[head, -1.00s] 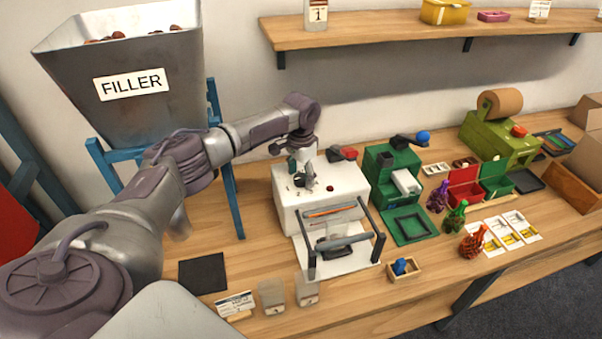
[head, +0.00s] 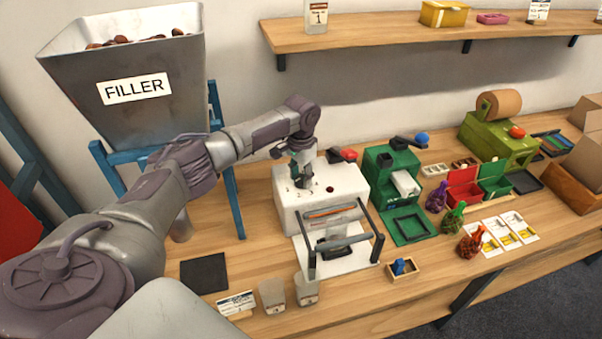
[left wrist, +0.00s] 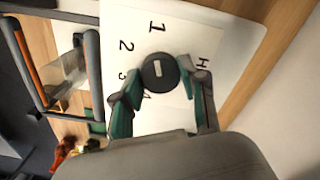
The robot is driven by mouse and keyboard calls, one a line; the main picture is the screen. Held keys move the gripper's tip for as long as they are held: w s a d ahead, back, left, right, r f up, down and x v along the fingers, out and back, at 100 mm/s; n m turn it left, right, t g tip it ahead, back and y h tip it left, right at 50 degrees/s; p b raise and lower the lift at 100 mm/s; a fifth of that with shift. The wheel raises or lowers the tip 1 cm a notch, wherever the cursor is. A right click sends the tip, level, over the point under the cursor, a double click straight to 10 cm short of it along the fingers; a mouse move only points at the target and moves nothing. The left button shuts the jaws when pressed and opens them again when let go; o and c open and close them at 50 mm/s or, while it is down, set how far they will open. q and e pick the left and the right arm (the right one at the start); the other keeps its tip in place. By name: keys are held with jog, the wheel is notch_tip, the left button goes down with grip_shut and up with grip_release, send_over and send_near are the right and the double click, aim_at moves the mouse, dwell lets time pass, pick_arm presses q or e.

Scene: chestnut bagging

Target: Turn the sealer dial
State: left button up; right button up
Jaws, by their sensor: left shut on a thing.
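The sealer (head: 292,212) is a white box on the wooden bench with a bar frame and sealing jaw at its front; a clear bag lies in the jaw. In the left wrist view, its black round dial (left wrist: 152,84) with a white pointer mark sits among the printed marks 1, 2, 3 and H; another mark is partly hidden. My left gripper (left wrist: 160,73) has its green fingers closed on both sides of the dial. In the head view this gripper (head: 304,183) is on the sealer's top, hiding the dial. My right gripper does not show.
The filler hopper (head: 125,65) on its blue stand is at left. A green machine (head: 380,175) stands just right of the sealer. Cups (head: 305,290), a dark mat (head: 204,273) and a small box (head: 403,270) lie in front. A shelf (head: 370,30) hangs above.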

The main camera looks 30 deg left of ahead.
aim_at(301, 178)
pick_arm(q)
jog(key=n+p, duration=0.4)
jog(key=shift+d+r, duration=0.1)
jog(key=shift+r, duration=0.05)
jog(key=shift+n+p, duration=0.9)
jog(key=shift+n, duration=0.3)
jog(key=shift+n+p, duration=0.65)
jog(key=shift+n, duration=0.45)
jog(key=o, duration=1.1)
jog(key=shift+f, duration=0.2)
jog(key=shift+o, duration=0.2)
notch_tip(301, 178, up, 12)
